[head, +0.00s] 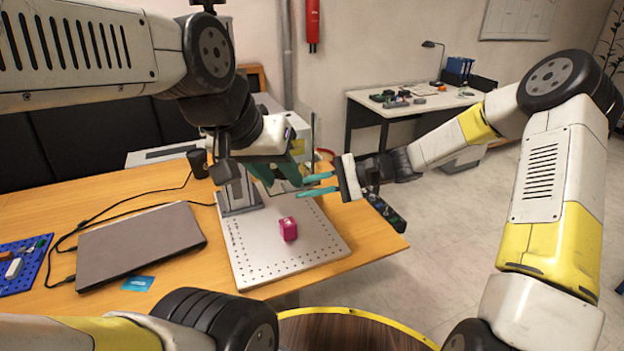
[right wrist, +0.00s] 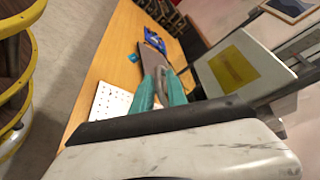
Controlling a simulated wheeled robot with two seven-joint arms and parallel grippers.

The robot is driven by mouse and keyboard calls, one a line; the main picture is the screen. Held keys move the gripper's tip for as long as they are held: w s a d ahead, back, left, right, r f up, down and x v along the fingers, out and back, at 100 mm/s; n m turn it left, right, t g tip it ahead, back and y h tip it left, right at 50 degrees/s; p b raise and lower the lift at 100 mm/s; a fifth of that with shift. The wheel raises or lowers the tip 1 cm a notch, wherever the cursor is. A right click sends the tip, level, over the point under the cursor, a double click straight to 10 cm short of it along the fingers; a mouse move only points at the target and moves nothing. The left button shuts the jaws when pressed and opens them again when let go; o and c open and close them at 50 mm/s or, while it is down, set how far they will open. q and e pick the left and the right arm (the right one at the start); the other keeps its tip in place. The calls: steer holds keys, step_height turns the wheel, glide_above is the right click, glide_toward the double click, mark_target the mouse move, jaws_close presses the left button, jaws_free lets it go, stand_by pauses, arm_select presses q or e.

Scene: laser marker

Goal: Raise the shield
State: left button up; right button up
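The laser marker (head: 297,127) stands at the back of a perforated metal plate (head: 240,262), largely hidden behind my left arm. A thin, see-through upright pane (head: 312,130) shows beside its head; I cannot tell for sure that this is the shield. I see nothing clearly held.
A pink block (head: 288,229) sits on the plate. A closed laptop (head: 140,243), a blue card (head: 138,284), cables and a blue pegboard tray (head: 22,262) lie to the left on the wooden table (head: 50,208).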

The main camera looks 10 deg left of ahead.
steer(key=v, duration=0.6)
steer(key=shift+d, duration=0.3)
steer(key=s+d+r+n+t+h, duration=0.2)
steer(key=s+d+r+t+h, duration=0.3)
steer(key=s+d, duration=0.4)
steer(key=s+d+r+n+t+h, duration=0.2)
steer(key=s+d+r+t+h, duration=0.3)
steer(key=s+d, duration=0.5)
step_height(320, 180, up, 3)
steer(key=d+h, duration=0.2)
steer(key=shift+s+d+h, duration=0.25)
steer(key=shift+h, duration=0.15)
